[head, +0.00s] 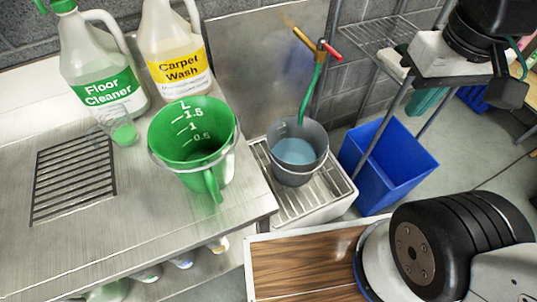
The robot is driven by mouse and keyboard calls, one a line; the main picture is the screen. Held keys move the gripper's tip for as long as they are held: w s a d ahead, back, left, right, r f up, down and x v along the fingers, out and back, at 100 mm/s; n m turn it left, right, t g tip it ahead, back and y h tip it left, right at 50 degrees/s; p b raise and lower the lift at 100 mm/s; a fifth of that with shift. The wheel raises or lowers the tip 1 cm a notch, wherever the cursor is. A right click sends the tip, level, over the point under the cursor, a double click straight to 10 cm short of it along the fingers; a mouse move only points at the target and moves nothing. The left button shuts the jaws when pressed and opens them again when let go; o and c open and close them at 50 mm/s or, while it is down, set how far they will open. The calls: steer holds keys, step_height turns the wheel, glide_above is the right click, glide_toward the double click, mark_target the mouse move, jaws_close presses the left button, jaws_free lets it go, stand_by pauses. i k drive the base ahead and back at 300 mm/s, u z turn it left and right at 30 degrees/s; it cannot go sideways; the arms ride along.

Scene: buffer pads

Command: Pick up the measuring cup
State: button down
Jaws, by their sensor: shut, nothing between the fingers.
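A small clear cup (119,122) with green in its bottom stands tilted on the steel counter, beside the floor cleaner jug. It looks like a measuring cup, but I see no marks on it. A larger green vessel (190,130) with litre marks inside, a green handle and a wire bail stands to its right, near the counter's edge. I cannot tell for certain which of the two is the measuring cup. My gripper's fingers do not show in this view, and nothing is seen touching either vessel.
A floor cleaner jug (100,72) and a carpet wash jug (172,52) stand behind. A slatted drain (73,178) is at left. A grey bucket (297,152) of bluish liquid sits under a green hose (312,90). A blue bin (388,165) stands further right.

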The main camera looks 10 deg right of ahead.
mark_target(115, 120)
steer(key=u, duration=1.4)
steer(key=k, duration=1)
steer(key=u, duration=1.45)
steer(key=i, duration=1.3)
steer(key=z, duration=1.75)
